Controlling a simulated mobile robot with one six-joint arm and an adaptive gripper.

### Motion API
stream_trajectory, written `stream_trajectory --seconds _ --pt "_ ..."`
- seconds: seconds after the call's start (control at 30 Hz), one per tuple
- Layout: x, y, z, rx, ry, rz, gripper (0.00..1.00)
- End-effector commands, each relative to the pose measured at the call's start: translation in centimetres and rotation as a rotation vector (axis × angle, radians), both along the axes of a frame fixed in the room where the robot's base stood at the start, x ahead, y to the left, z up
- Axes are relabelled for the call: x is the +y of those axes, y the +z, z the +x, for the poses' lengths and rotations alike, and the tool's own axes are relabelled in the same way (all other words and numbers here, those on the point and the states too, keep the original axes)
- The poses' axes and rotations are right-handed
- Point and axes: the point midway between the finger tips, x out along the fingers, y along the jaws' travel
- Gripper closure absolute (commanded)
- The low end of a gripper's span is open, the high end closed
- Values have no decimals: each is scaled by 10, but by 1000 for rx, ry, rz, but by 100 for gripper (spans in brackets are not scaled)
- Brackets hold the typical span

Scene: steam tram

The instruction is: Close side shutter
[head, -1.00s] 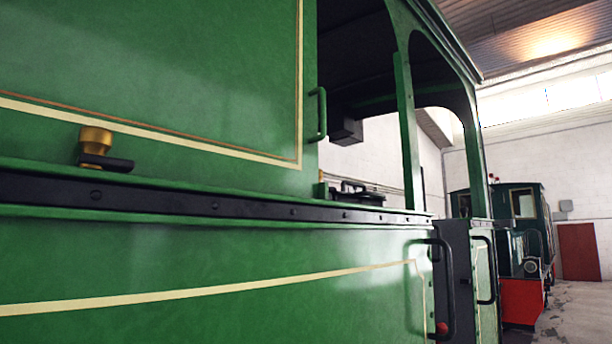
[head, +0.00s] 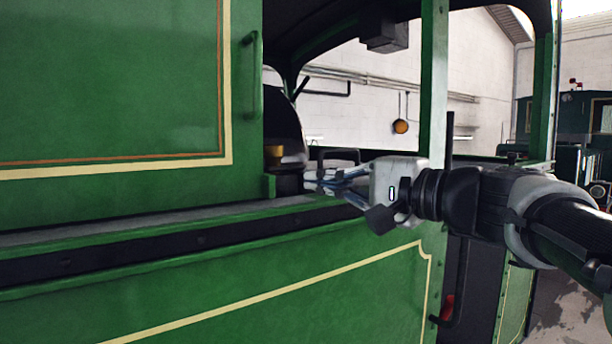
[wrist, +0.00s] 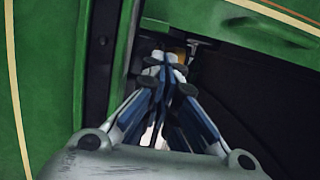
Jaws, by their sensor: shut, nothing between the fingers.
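The side shutter (head: 110,80) is a green panel with cream and orange lining at the upper left of the head view. A green vertical handle (head: 252,75) is on its right edge, and the cab opening lies right of that edge. My gripper (head: 312,180) reaches in from the right, shut and empty, fingers pointing left at sill height, right of the shutter's lower corner and below the handle. In the wrist view the closed fingers (wrist: 168,75) are beside a green panel with a cream line (wrist: 215,22), probably the shutter. I cannot tell whether they touch anything.
A dark rail (head: 200,238) runs along the sill above the lower green side panel (head: 300,290). A brass fitting (head: 287,155) is just beyond the fingers. A green post (head: 433,80) stands behind my wrist. Another locomotive (head: 575,120) is at the far right.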

Motion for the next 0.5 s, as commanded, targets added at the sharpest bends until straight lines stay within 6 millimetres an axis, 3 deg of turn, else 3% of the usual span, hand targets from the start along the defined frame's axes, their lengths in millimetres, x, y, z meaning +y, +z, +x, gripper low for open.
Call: stream_trajectory --seconds 0.3,0.5 --pt "45 1 38 3 4 -1 100" --pt "57 0 50 2 1 -1 100"
